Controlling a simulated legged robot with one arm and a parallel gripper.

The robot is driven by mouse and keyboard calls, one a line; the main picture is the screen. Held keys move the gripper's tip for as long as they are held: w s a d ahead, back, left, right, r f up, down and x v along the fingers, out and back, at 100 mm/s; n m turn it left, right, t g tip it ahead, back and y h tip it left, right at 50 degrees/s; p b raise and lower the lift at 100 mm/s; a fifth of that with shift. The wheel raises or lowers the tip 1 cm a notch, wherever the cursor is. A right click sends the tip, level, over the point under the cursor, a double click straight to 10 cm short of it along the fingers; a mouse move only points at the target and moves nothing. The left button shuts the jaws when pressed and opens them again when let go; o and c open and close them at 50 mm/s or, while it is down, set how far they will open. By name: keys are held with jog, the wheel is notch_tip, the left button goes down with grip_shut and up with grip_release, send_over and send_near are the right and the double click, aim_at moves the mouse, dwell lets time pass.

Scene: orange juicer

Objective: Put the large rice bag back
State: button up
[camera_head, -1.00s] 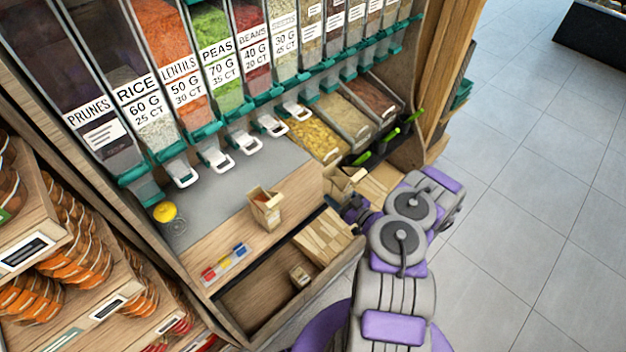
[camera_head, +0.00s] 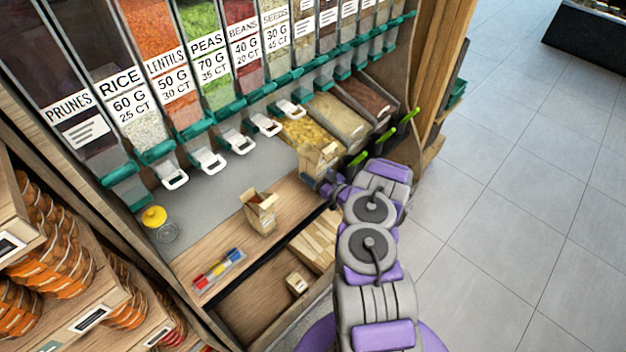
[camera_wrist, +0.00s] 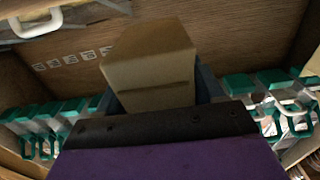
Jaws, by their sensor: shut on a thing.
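My gripper (camera_head: 328,184) is shut on an open-topped brown paper bag (camera_head: 318,160), held above the right part of the counter, in front of the bin of yellow pieces. The held bag (camera_wrist: 150,65) also shows between the fingers in the wrist view. A second open brown paper bag (camera_head: 260,213) stands upright on the wooden counter to the left. I cannot tell from print which bag is for rice. The rice dispenser (camera_head: 130,105) is at the upper left, with a white lever below it.
A drawer (camera_head: 250,305) below the counter holds several folded paper bags (camera_head: 315,243) and a small box (camera_head: 296,284). Green-handled scoops (camera_head: 385,136) are at the right. The grey mat (camera_head: 225,185) is mostly clear.

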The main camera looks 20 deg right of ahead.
jog(key=shift+w+a, duration=0.2)
jog(key=shift+w, duration=0.1)
notch_tip(320, 180, down, 4)
jog(key=shift+w+r+b, duration=0.1)
jog(key=shift+w+b, duration=0.05)
jog(key=shift+b, duration=0.8)
jog(key=shift+d+r, duration=0.1)
jog(key=shift+d, duration=0.05)
jog(key=o, duration=1.5)
jog(key=shift+p+v, duration=2)
jog(key=shift+v, duration=4)
